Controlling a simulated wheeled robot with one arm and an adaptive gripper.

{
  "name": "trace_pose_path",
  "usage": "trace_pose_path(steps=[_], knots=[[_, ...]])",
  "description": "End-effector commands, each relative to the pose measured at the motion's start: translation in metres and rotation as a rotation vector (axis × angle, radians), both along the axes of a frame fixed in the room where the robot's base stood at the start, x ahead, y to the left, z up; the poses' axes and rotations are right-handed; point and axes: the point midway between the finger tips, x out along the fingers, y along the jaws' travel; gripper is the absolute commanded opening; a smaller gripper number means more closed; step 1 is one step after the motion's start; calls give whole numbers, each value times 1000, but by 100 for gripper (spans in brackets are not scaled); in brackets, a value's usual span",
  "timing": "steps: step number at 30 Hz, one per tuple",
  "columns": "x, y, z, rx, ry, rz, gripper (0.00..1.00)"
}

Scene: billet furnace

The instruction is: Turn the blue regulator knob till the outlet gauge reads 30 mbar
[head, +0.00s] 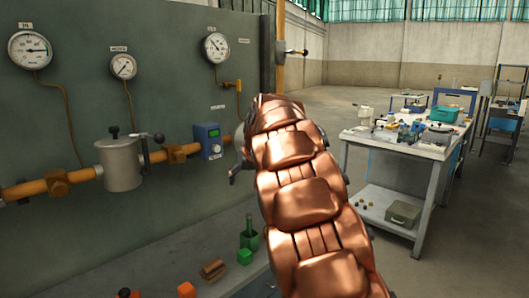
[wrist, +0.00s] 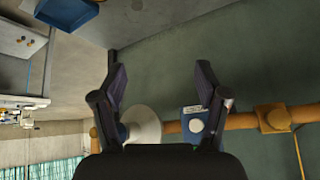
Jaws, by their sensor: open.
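In the wrist view my gripper (wrist: 160,72) is open and empty, its two fingers wide apart in front of the panel. A pale round regulator body (wrist: 144,127) sits on the pipe line near the left finger. A small blue part, probably the blue knob (wrist: 122,132), shows at its left edge, partly hidden by that finger. I cannot see contact. In the head view my copper-covered arm hides most of the regulator and gripper. Three round gauges hang on the panel; the right one (head: 215,47) has its needle toward the upper left. Its scale and label are too small to read.
A blue box with a display and pale knob (head: 208,140) sits on the yellow pipe (head: 40,188), left of my arm. A grey filter pot (head: 120,165) is further left. Small coloured blocks lie on the ledge below. A cluttered workbench (head: 405,148) stands right.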

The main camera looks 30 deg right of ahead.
Motion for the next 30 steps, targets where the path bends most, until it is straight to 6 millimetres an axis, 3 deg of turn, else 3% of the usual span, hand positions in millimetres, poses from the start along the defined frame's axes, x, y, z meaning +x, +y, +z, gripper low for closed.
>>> trace_pose_path(steps=[6,15,22,30], knots=[[61,-45,-7,-28,-137,52,74],[113,-88,-8,-44,-342,158,74],[124,-109,-3,-45,-492,230,74],[110,-131,13,-48,-679,303,74]])
